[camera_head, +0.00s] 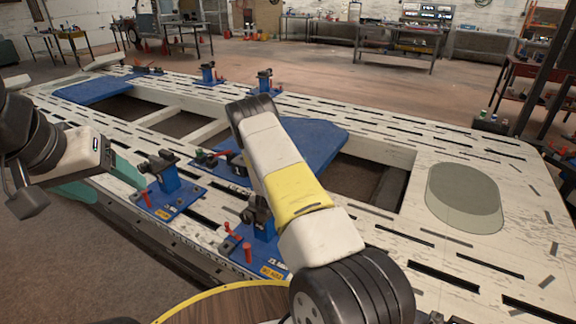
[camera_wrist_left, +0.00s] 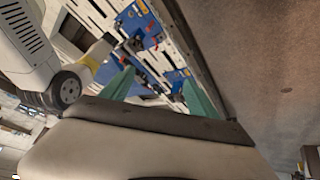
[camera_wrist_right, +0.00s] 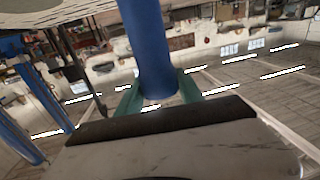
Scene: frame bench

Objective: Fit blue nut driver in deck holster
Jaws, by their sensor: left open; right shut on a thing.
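A blue cylinder (camera_wrist_right: 146,45), which looks like the blue nut driver, stands between the teal fingers of my right gripper (camera_wrist_right: 158,92) in the right wrist view. The gripper is shut on it. The cylinder runs out of the top of that view, so its far end is hidden. In the head view my right arm crosses the middle, and its gripper and the cylinder cannot be seen. My left gripper (camera_head: 119,192) is open and empty at the near left edge of the bench; its spread fingers also show in the left wrist view (camera_wrist_left: 158,88). I cannot make out the deck holster for certain.
The pale slotted frame bench (camera_head: 445,250) has large rectangular openings. Blue clamp fixtures with red handles (camera_head: 168,185) stand along its near edge, others (camera_head: 264,82) along the far edge. A grey-green oval (camera_head: 463,195) lies on the right deck. A blue panel (camera_head: 318,142) lies mid-bench.

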